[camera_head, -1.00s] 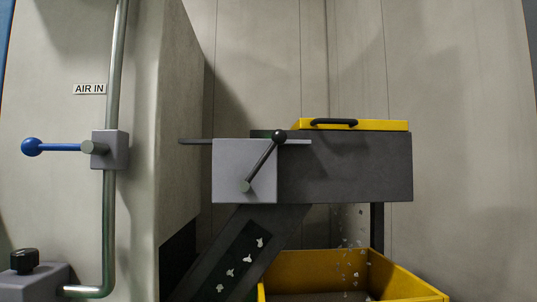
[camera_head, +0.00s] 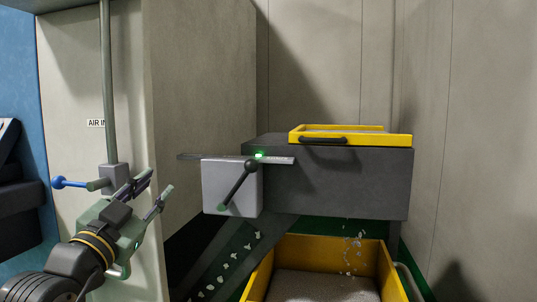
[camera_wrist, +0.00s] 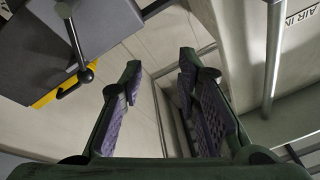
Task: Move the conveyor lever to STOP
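The conveyor lever (camera_head: 237,186) is a dark rod with a black ball on its upper end. It pivots on the front of a grey box (camera_head: 212,190) and leans up to the right. It also shows in the wrist view (camera_wrist: 75,42), at the upper left, outside my fingers. My gripper (camera_head: 156,189) is open and empty, left of the grey box and apart from the lever. Both fingers also show spread in the wrist view (camera_wrist: 161,65). No STOP mark is readable.
A green light (camera_head: 259,155) glows above the lever. A blue-knobbed valve handle (camera_head: 72,183) on a vertical pipe (camera_head: 109,90) is close behind my gripper. A yellow bin (camera_head: 389,274) stands below at right. A sloping conveyor (camera_head: 222,262) carries chips.

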